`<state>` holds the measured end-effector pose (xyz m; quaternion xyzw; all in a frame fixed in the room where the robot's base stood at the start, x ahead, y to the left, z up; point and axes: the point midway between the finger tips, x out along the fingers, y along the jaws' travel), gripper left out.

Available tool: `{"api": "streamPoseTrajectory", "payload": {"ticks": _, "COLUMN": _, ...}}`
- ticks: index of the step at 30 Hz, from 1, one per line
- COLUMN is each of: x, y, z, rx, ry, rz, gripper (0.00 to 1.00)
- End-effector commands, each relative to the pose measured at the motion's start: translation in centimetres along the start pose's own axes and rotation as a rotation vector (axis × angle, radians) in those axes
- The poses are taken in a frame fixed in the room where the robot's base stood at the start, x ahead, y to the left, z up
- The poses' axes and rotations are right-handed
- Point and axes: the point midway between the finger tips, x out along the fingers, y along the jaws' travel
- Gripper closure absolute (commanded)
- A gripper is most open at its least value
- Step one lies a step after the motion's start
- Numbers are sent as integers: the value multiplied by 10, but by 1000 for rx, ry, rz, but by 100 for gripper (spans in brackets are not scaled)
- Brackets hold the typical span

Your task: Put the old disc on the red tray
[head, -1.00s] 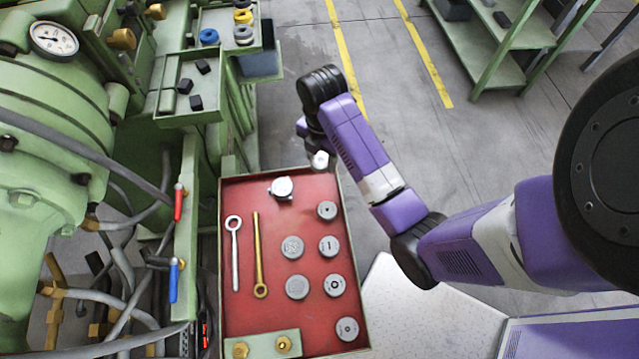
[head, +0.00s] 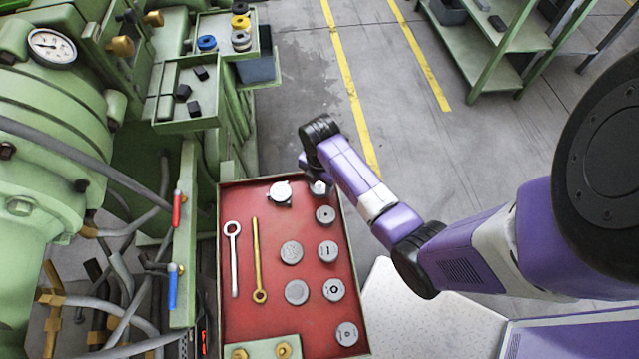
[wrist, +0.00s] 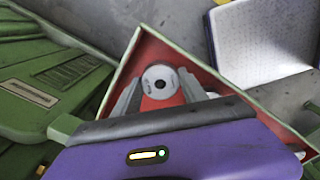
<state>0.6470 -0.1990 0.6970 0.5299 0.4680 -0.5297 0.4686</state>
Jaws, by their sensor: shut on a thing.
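The old disc (wrist: 158,82) is a grey round plate with a centre hole and small marks. In the wrist view it sits between the two fingers of my gripper (wrist: 160,88), which is shut on it. In the head view the disc (head: 319,187) shows as a pale piece under my gripper (head: 317,176), at the far right corner of the red tray (head: 275,240). My wrist hides part of it. I cannot tell whether it touches the tray floor.
Several grey discs (head: 291,252) lie on the tray. A round metal piece (head: 281,192), a silver wrench (head: 233,255) and a brass wrench (head: 257,260) also lie there. A green machine (head: 60,120) stands left. Open floor (head: 300,80) is beyond the tray.

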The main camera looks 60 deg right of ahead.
Motion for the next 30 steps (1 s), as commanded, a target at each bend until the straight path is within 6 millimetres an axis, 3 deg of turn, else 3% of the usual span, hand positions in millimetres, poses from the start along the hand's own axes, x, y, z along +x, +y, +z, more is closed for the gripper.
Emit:
{"api": "streamPoseTrajectory", "payload": {"ticks": 7, "x": 2, "y": 0, "z": 0, "rx": -1, "ry": 0, "rz": 0, "gripper": 100}}
{"api": "streamPoseTrajectory", "payload": {"ticks": 8, "x": 3, "y": 0, "z": 0, "rx": 0, "ry": 0, "rz": -1, "gripper": 48}}
{"api": "streamPoseTrajectory", "payload": {"ticks": 11, "x": 2, "y": 0, "z": 0, "rx": 0, "ry": 0, "rz": -1, "gripper": 28}}
{"api": "streamPoseTrajectory", "payload": {"ticks": 23, "x": -2, "y": 0, "z": 0, "rx": 1, "ry": 0, "rz": 0, "gripper": 28}}
{"api": "streamPoseTrajectory", "payload": {"ticks": 30, "x": -40, "y": 1, "z": 0, "rx": -1, "ry": -2, "rz": 3, "gripper": 28}}
